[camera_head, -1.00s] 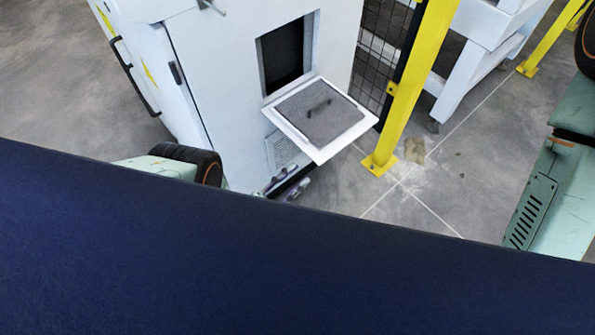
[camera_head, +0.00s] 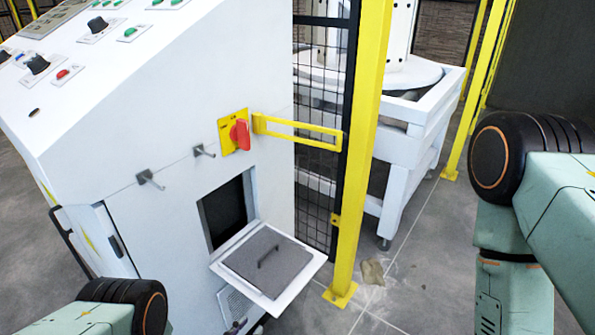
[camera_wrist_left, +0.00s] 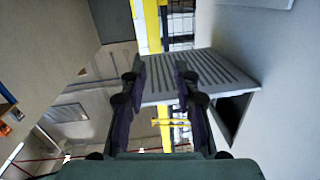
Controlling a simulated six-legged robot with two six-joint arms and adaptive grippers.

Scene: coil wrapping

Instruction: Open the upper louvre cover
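The upper louvre cover (camera_head: 268,262) is folded down and stands out from the white cabinet (camera_head: 165,130). Its dark grey inner face with a small handle is up, below the open dark window (camera_head: 228,210). In the left wrist view, its slatted outer face (camera_wrist_left: 210,75) shows with the dark opening (camera_wrist_left: 232,108) beside it. My left gripper (camera_wrist_left: 158,68) has its two fingers spread in front of the slats, with nothing seen between them. I cannot tell if they touch. In the head view, only a bit of it (camera_head: 236,327) shows below the cover. My right gripper is out of view.
A red switch (camera_head: 239,136) with a yellow bar sits above the window, near two metal pegs. A lower louvre (camera_head: 233,304) shows below the cover. A yellow post (camera_head: 361,150) and mesh fence (camera_head: 318,110) stand close on the right.

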